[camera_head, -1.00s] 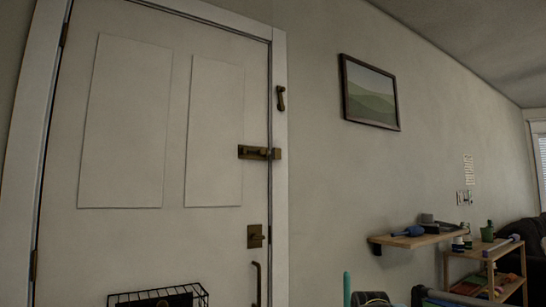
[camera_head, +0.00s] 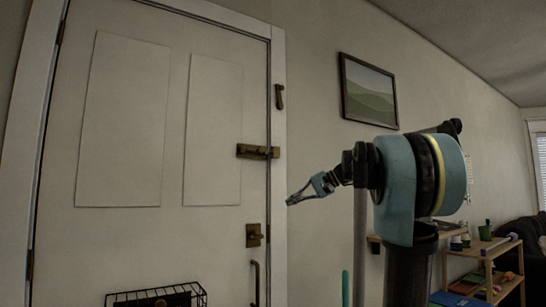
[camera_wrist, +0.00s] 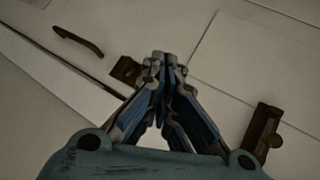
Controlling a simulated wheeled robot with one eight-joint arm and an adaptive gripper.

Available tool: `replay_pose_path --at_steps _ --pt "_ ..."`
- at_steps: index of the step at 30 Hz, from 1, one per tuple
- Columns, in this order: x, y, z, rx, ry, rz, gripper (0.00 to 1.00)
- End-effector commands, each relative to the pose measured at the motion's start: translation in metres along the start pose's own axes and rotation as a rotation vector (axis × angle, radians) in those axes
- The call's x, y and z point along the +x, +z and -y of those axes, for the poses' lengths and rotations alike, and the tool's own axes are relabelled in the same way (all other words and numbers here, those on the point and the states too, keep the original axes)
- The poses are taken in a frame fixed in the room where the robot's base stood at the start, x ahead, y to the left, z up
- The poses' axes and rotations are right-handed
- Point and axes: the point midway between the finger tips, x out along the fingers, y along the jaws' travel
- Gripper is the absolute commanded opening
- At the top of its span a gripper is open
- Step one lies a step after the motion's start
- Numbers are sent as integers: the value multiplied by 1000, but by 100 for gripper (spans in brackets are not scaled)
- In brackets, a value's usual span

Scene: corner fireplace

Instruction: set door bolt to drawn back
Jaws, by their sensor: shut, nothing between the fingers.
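The brass-brown door bolt (camera_head: 254,152) sits on the right edge of the white door (camera_head: 115,222), and its right end reaches across the gap onto the frame. Whether its bar lies in the keeper is too small to tell. In the wrist view a dark brown fitting, apparently the bolt (camera_wrist: 262,132), is at the right, beside the fingers. My gripper (camera_head: 289,203) is shut and empty, below and right of the bolt in the picture, apart from it. Its closed fingertips (camera_wrist: 163,62) show in the wrist view.
Below the bolt are a lock plate (camera_head: 253,235) and a pull handle (camera_head: 255,283). A small fitting (camera_head: 279,96) is on the frame above. A wire basket (camera_head: 125,299) hangs low on the door.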

Motion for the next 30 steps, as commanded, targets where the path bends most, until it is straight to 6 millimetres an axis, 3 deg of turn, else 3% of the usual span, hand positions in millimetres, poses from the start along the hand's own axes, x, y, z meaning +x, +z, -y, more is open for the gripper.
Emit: replay_pose_path --at_steps 1,6,12,18,30 --pt "-9 -19 25 8 -54 -2 0" --pt "-39 -71 99 26 -242 0 0" --pt "-71 -112 155 36 -403 0 0" --pt "-84 -128 176 39 -467 0 0" --pt "-84 -128 178 39 -472 0 0"
